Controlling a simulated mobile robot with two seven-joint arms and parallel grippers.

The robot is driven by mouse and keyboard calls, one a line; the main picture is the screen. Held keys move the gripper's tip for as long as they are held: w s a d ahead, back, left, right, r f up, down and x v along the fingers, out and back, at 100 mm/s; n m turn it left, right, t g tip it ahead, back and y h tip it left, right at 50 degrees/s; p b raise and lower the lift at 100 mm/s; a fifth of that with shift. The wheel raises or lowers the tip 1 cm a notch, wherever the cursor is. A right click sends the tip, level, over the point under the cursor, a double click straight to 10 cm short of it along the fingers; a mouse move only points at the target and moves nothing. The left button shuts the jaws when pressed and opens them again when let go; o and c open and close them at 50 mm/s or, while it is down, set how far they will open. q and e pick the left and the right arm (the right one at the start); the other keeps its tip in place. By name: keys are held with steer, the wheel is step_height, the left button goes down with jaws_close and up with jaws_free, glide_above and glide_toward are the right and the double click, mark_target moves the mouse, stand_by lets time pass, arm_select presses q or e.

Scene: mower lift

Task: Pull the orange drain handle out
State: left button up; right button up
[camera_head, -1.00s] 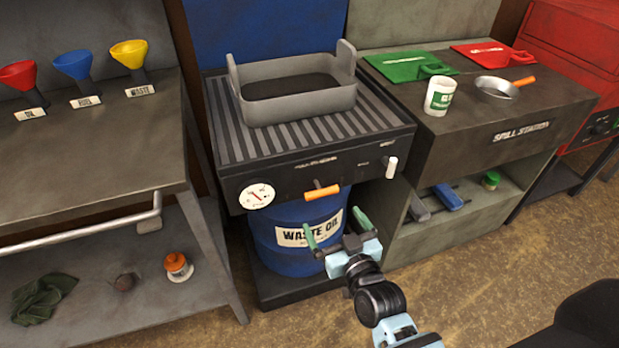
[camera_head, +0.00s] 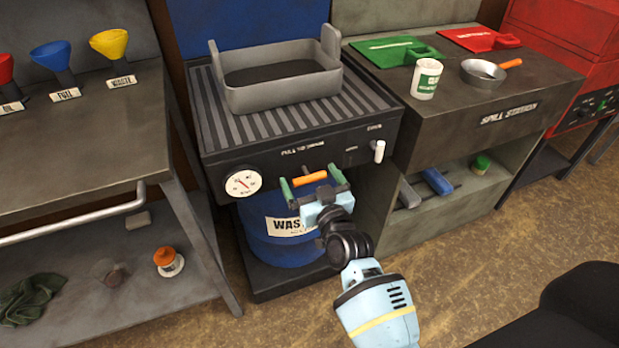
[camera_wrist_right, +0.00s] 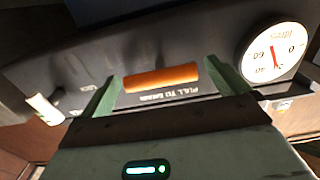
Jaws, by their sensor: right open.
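The orange drain handle (camera_head: 310,179) sticks out from the front of the black drain station (camera_head: 300,125), below its printed label. It also shows in the right wrist view (camera_wrist_right: 161,78), between the two green fingers. My right gripper (camera_head: 312,180) is open, with one finger to each side of the handle. Neither finger visibly touches it, and I cannot tell how far past it the fingertips reach. My left gripper is out of view.
A round gauge (camera_head: 243,183) is left of the handle and a white lever (camera_head: 378,151) is right of it. A blue waste oil drum (camera_head: 265,225) stands below. A grey drain pan (camera_head: 280,95) sits on the slatted top.

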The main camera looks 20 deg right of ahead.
mark_target(312, 181)
steer(key=shift+w, duration=0.45)
steer(key=c, duration=1.1)
steer(key=shift+s+p, duration=0.3)
steer(key=shift+s, duration=0.2)
steer(key=s+p, duration=0.1)
steer(key=s, duration=0.2)
steer(key=shift+s+d+p, duration=0.1)
steer(key=shift+p, duration=0.3)
steer(key=shift+s, duration=0.25)
steer(key=shift+f, duration=0.15)
